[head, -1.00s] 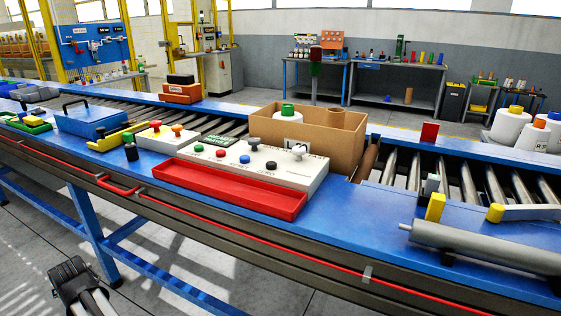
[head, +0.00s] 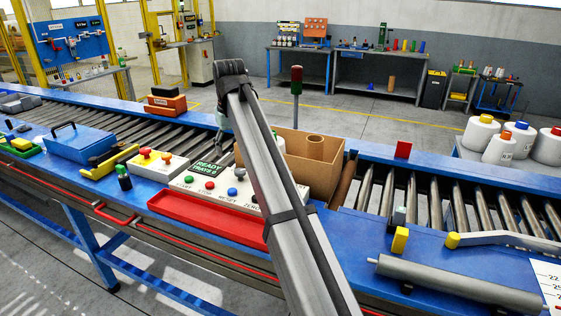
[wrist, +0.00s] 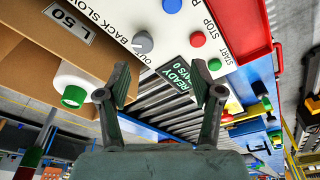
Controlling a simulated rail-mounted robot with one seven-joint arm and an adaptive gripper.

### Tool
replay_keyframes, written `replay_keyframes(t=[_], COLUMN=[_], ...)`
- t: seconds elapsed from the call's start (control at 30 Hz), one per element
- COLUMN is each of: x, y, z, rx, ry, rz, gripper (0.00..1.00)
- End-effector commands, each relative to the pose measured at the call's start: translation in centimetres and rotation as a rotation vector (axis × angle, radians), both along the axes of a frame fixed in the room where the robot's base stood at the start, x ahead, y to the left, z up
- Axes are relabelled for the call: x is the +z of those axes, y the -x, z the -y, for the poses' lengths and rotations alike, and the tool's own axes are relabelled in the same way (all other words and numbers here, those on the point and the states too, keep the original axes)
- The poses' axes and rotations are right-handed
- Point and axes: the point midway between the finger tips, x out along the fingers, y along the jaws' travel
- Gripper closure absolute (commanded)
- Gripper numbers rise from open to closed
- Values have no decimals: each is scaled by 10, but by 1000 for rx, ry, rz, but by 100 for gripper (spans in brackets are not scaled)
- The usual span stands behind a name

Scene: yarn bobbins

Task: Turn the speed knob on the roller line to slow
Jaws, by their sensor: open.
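The white control panel (wrist: 172,30) carries green, red and blue buttons. A grey knob (wrist: 143,42) stands on it in the wrist view, near the printed words "BACK SLOW" and "OUT". The same knob appears small and dark in the head view (head: 240,173), beside my arm. My gripper (wrist: 162,82) is open and empty above the panel and rollers. The knob lies a little beyond the fingertips, apart from them. My arm hides the right part of the panel in the head view. A display (head: 209,169) reading "READY" sits by the panel.
A red tray (head: 200,215) lies along the panel's front. Rollers (head: 120,122) run behind. A two-button box (head: 155,166) is to the left.

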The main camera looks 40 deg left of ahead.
Motion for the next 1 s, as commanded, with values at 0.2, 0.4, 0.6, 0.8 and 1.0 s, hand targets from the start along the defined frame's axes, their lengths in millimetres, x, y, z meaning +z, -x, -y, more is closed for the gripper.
replay_keyframes(t=[0.2,0.4,0.6,0.8,1.0], x=[54,57,31,-1,-40], y=[-67,-79,-79,-77,-77], z=[87,109,109,111,110], rx=[-101,-125,-124,-124,-124], ry=[126,160,160,161,160], rz=[-74,-97,-97,-98,-97], gripper=[34,34,34,34,34])
